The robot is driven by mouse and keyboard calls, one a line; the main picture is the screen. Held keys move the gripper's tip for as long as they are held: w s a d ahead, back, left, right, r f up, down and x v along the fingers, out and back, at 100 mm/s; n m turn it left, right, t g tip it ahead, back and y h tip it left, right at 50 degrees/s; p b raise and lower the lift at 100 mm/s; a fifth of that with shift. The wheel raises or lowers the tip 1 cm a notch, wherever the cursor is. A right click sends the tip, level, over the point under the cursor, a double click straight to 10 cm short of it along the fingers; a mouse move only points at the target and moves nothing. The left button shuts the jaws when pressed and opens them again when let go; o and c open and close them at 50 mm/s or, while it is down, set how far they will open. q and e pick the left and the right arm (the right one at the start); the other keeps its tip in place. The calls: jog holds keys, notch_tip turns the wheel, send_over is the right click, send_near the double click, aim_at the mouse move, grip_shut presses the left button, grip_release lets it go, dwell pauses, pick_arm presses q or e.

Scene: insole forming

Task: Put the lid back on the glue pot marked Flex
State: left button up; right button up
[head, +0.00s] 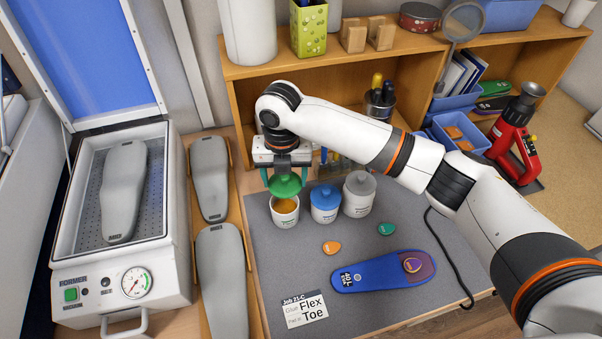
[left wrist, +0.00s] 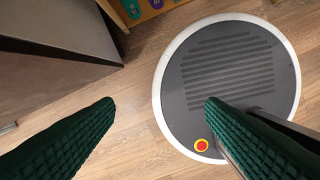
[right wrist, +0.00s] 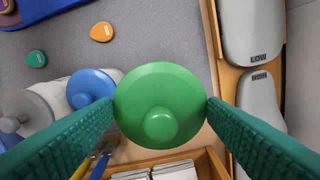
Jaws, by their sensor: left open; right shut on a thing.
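My right gripper (head: 286,176) is shut on a green lid (head: 285,186) with a round knob. It holds the lid above the open glue pot (head: 285,219), which shows amber glue inside. In the right wrist view the green lid (right wrist: 160,103) sits between both fingers and hides the open pot. The pot's label is too small to read. My left gripper (left wrist: 158,105) is open and empty above the floor, seen only in the left wrist view.
A blue-lidded pot (head: 325,206) and a grey-lidded pot (head: 359,198) stand right of the open pot. A job card (head: 305,310) reads Glue Flex, Toe. A blue insole (head: 375,273) and orange (head: 332,248) and green (head: 386,229) pads lie on the mat.

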aim_at(283, 184)
jog(key=shift+s+a+f+b, duration=0.15)
jog(key=shift+a+f+b, duration=0.3)
jog(key=shift+f+b, duration=0.35)
jog(key=shift+d+f+b, duration=0.1)
jog(key=shift+f+b, duration=0.25)
jog(key=shift+d+f+b, duration=0.2)
jog(key=shift+f+b, duration=0.95)
jog(key=shift+b, duration=0.05)
jog(key=shift+f, duration=0.3)
jog(key=shift+a+f, duration=0.1)
jog(key=shift+f, duration=0.35)
pick_arm(q)
jog(key=f, duration=0.1)
jog(key=a+f, duration=0.1)
jog(key=f, duration=0.3)
jog(key=shift+s+a+f, duration=0.1)
jog(key=shift+s+a, duration=0.1)
jog(key=shift+s, duration=0.1)
pick_arm(e)
jog(key=shift+f, duration=0.1)
pick_arm(q)
jog(key=shift+a, duration=0.15)
jog(key=shift+r+p, duration=0.6)
jog(key=shift+r, duration=0.1)
jog(key=shift+r+p, duration=0.55)
jog(key=shift+r, duration=0.05)
pick_arm(e)
jog(key=shift+f, duration=0.15)
